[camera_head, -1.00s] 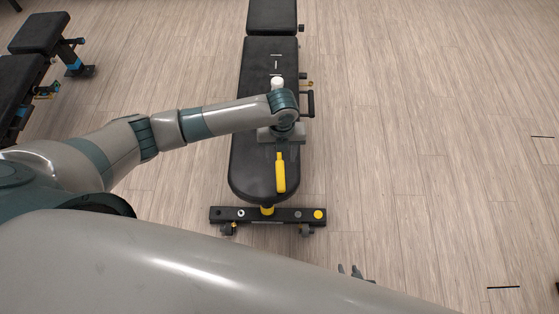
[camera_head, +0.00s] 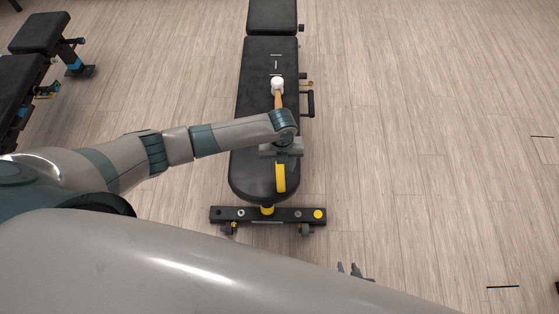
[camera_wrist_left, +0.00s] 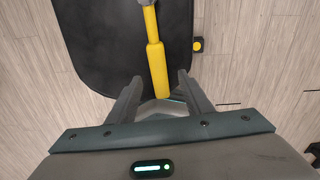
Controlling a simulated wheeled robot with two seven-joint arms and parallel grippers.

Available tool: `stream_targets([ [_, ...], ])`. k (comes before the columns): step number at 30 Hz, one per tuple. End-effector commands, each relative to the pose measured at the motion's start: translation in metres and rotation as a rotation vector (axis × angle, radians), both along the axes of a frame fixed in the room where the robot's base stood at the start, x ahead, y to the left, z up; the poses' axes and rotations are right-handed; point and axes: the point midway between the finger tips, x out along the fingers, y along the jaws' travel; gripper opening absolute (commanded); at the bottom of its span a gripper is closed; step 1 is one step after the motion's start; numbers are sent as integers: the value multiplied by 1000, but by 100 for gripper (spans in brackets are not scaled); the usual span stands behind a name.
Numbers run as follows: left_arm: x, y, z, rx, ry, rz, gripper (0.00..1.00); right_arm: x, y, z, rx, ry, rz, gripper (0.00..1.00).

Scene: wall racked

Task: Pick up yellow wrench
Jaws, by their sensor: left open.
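The yellow wrench (camera_head: 281,178) lies lengthwise on the near end of the black padded bench (camera_head: 251,166). In the head view, my left gripper (camera_head: 281,151) is over its far part and hides it; the fingertips do not show. In the left wrist view, the wrench's yellow handle (camera_wrist_left: 153,52) runs down between the two spread fingers of my left gripper (camera_wrist_left: 158,83). The gripper is open, with a gap on both sides. A grey metal part shows at the handle's top edge. Of my right gripper (camera_head: 354,270), only small dark tips show past my arm.
A mallet with a white head (camera_head: 277,83) and wooden handle lies farther up the bench, just beyond my left wrist. A dark side handle (camera_head: 311,104) sticks out at the bench's right. Another bench (camera_head: 37,34) stands at far left. The floor at right is clear.

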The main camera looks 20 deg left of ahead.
Motion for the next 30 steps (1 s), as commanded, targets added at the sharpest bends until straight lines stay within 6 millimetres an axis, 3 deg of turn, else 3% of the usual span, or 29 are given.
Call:
stream_targets([
  [12,-1,2,-43,2,1,1,46,-1,4,1,8,-20,3,31],
  [27,-1,2,-44,1,0,0,46,3,5,4,9,-26,3,31],
  [28,-1,2,-44,1,0,0,44,3,5,4,9,-26,3,31],
  [30,-1,2,-44,1,0,0,27,3,5,4,9,-26,3,31],
])
